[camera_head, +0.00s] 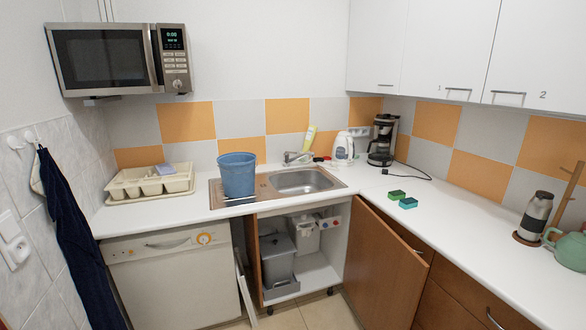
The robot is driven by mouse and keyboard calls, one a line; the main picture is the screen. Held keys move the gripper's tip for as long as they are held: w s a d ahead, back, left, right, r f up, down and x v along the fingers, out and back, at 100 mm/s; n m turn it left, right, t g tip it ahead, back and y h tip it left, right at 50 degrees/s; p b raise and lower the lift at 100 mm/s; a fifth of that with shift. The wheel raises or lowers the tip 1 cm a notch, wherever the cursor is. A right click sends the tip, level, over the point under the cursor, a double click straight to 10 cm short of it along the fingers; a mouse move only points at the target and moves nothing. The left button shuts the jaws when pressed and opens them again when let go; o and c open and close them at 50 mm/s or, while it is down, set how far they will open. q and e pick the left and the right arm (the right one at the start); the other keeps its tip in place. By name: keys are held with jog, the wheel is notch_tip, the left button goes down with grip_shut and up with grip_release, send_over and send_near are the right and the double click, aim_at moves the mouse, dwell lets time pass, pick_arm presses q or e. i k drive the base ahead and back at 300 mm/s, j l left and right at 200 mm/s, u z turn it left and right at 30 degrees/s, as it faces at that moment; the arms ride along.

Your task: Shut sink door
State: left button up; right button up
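The sink door (378,268) is a brown wooden cabinet door under the sink. It stands open, swung out to the right side of the cabinet opening. The open sink cabinet (318,268) shows a white interior with a grey bin (278,258) and a white container (304,236) inside. The metal sink (305,181) is set in the counter above. Neither of my grippers shows in the head view.
A blue bucket (237,176) stands on the drainboard. A white dishwasher (170,275) is left of the cabinet. A pale narrow panel (244,290) leans at the cabinet's left edge. Brown drawers (458,295) lie right of the door. Tiled floor (318,312) shows in front.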

aim_at(383, 278)
jog(key=i+j, duration=0.15)
jog(key=j, duration=0.15)
jog(key=i+j+z, duration=0.15)
jog(key=i+j, duration=0.2)
jog(key=j, duration=0.25)
jog(key=i+j+z, duration=0.1)
jog(key=j, duration=0.2)
jog(key=i+j+z, duration=0.1)
jog(key=j, duration=0.25)
jog(key=i, duration=0.1)
